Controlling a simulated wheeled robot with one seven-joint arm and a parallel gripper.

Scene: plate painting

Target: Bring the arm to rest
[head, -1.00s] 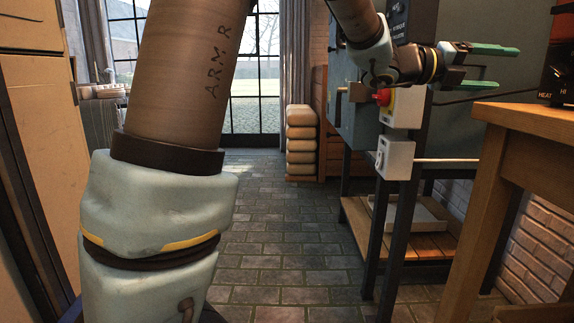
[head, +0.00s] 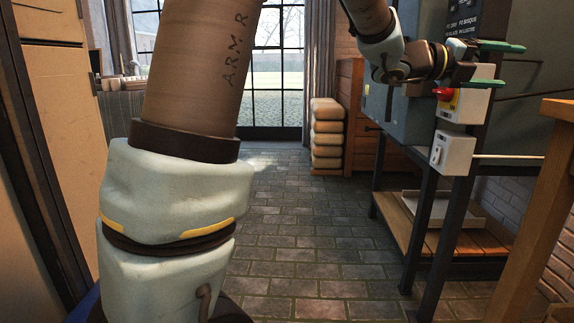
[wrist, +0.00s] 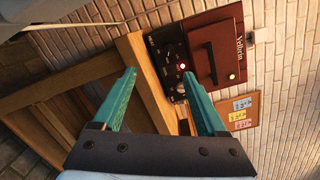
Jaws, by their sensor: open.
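My gripper (head: 500,66) is at the upper right of the head view, held up in front of the grey-green cabinet on the dark metal stand. Its two green fingers point right. In the wrist view my gripper (wrist: 158,100) is open, with a clear gap between the green fingers and nothing held.
A control box with a red knob (head: 443,94) and a white switch box (head: 452,153) sit just below my gripper. The stand has a wooden shelf (head: 396,215). A wooden bench (head: 540,210) stands at right. Sacks (head: 327,137) are stacked by the window. The brick floor (head: 320,240) is clear.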

